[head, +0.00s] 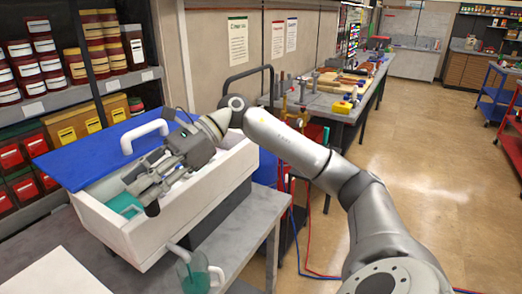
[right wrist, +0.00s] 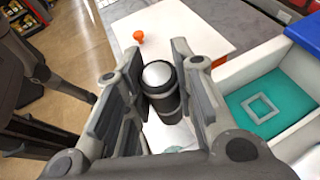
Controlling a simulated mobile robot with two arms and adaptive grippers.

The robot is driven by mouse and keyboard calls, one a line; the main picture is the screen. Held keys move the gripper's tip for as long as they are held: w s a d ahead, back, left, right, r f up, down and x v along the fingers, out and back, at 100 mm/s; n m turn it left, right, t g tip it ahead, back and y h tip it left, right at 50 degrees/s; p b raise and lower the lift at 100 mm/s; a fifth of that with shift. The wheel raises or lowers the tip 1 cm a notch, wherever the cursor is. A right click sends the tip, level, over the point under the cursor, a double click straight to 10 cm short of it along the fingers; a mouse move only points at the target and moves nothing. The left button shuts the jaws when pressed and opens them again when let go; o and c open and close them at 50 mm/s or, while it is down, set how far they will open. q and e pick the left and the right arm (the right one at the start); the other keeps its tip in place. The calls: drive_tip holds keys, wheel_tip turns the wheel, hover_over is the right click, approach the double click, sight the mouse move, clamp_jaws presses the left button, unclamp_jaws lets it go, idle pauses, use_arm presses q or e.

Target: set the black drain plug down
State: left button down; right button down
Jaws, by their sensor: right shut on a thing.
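In the right wrist view the black drain plug (right wrist: 162,90), a dark cylinder with a pale rounded top, sits between the two fingers of my right gripper (right wrist: 155,95). The gripper is shut on it. In the head view my right gripper (head: 148,192) is over the front left end of the white tank (head: 165,225). My left gripper is not in view.
The tank's blue lid (head: 105,148) is open; teal liquid (head: 124,204) shows inside. A jug (head: 197,278) stands under the tank's spout. A white board (head: 50,274) lies at the left, and an orange piece (right wrist: 138,37) is on it. Shelves of jars (head: 75,70) stand behind.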

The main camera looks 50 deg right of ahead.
drive_tip(key=s+a+f+m+t+h, duration=0.1)
drive_tip(key=s+a+f+m+t, duration=0.2)
drive_tip(key=f, duration=0.6)
drive_tip(key=s+a+f+m+t+h, duration=0.1)
drive_tip(key=s+a+f+t, duration=0.1)
drive_tip(key=s+f, duration=0.5)
drive_tip(key=shift+w+a+r+n+g+y, duration=0.15)
drive_tip(key=shift+a+r+n+g+y, duration=0.15)
drive_tip(key=shift+a, duration=0.25)
drive_tip(key=shift+w+a+r+n+g+y, duration=0.15)
drive_tip(key=shift+a+g, duration=0.2)
drive_tip(key=shift+a, duration=0.2)
drive_tip(key=shift+w+a+r+n+g+y, duration=0.15)
drive_tip(key=shift+a+r+n+g, duration=0.15)
drive_tip(key=shift+a, duration=0.25)
